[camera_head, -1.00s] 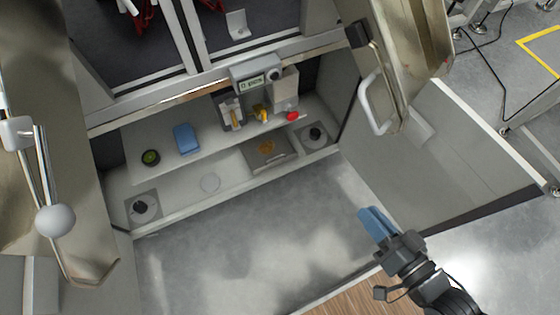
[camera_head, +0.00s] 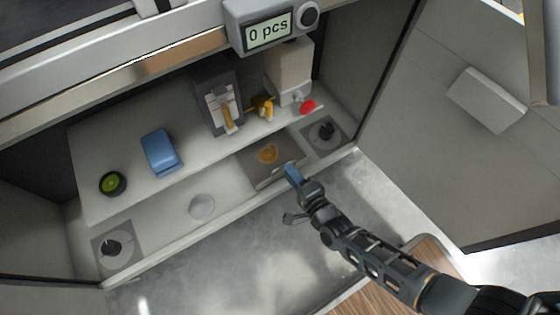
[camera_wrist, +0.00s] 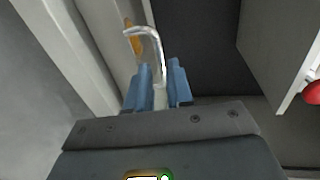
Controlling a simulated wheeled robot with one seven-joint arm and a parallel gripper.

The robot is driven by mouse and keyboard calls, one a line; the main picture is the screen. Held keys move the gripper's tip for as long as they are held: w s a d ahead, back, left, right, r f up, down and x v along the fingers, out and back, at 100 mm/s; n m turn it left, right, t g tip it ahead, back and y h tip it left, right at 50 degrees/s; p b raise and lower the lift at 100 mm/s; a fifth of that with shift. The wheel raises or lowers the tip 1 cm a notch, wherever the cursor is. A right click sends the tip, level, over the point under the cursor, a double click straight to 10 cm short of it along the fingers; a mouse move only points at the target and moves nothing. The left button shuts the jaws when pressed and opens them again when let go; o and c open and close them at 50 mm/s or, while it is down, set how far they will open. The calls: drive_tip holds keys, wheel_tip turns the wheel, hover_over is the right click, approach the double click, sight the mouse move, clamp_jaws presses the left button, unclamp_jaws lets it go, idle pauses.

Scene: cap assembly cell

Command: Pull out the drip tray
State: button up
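The drip tray (camera_head: 256,174) is a grey square panel with an orange-brown patch on top, set in the lower shelf of the cabinet. A thin metal handle (camera_wrist: 152,42) stands at its front edge. My gripper (camera_head: 289,172), with blue fingers, is at the tray's front right, by the handle. In the wrist view my gripper (camera_wrist: 161,85) has its fingers apart, with one end of the handle between them and a narrow gap visible on each side. The contact with the handle is too small to judge.
Above are a coffee-machine-like unit (camera_head: 216,92), a red knob (camera_head: 307,107) and a blue block (camera_head: 160,150). The floor in front is clear; an open door (camera_head: 440,130) stands right.

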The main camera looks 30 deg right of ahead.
drive_tip(key=b, duration=0.3)
hover_over(282, 161)
drive_tip(key=s+a, duration=0.2)
drive_tip(key=s, duration=0.1)
drive_tip(key=shift+a+f, duration=0.1)
drive_tip(key=shift+f, duration=0.5)
clamp_jaws()
